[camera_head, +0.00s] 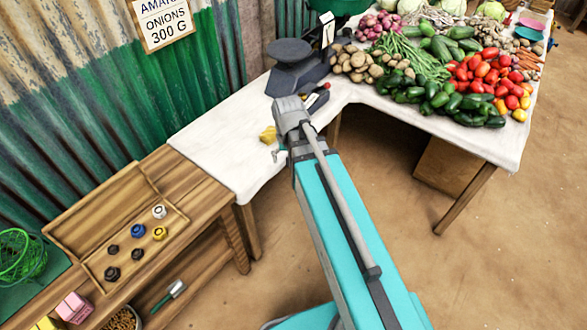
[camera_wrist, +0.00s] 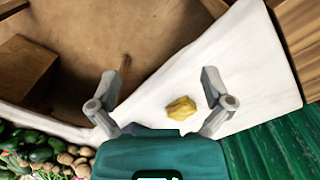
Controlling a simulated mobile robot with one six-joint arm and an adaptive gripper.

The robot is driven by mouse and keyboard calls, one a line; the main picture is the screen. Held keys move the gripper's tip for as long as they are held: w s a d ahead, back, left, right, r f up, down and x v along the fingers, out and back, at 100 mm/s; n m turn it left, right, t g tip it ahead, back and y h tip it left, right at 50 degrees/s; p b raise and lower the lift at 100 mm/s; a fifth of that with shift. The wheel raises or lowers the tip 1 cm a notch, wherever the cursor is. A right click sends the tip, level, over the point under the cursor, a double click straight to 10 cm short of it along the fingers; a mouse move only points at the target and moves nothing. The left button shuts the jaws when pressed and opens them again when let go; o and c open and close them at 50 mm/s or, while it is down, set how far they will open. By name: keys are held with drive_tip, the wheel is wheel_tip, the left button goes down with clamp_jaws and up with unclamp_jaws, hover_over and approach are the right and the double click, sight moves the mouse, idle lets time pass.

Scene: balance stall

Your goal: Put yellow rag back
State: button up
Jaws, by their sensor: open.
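The yellow rag (camera_head: 268,135) lies crumpled on the white tabletop (camera_head: 215,150), left of my arm's end in the head view. In the wrist view the rag (camera_wrist: 181,108) lies on the white top between my spread fingers, nearer the right one. My gripper (camera_wrist: 160,88) is open and empty, above the table. In the head view my own arm hides most of my gripper. I cannot tell how high it is above the rag.
A dark scale (camera_head: 290,65) stands behind my arm's end. Potatoes (camera_head: 352,62), tomatoes (camera_head: 490,75) and other vegetables cover the right of the table. A wooden box of weights (camera_head: 92,268) sits on the wooden bench at left. A green corrugated wall (camera_head: 95,110) runs behind.

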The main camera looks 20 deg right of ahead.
drive_tip(key=shift+n, duration=0.9)
drive_tip(key=s, duration=0.4)
drive_tip(key=shift+s+d, duration=0.1)
drive_tip(key=shift+s, duration=0.15)
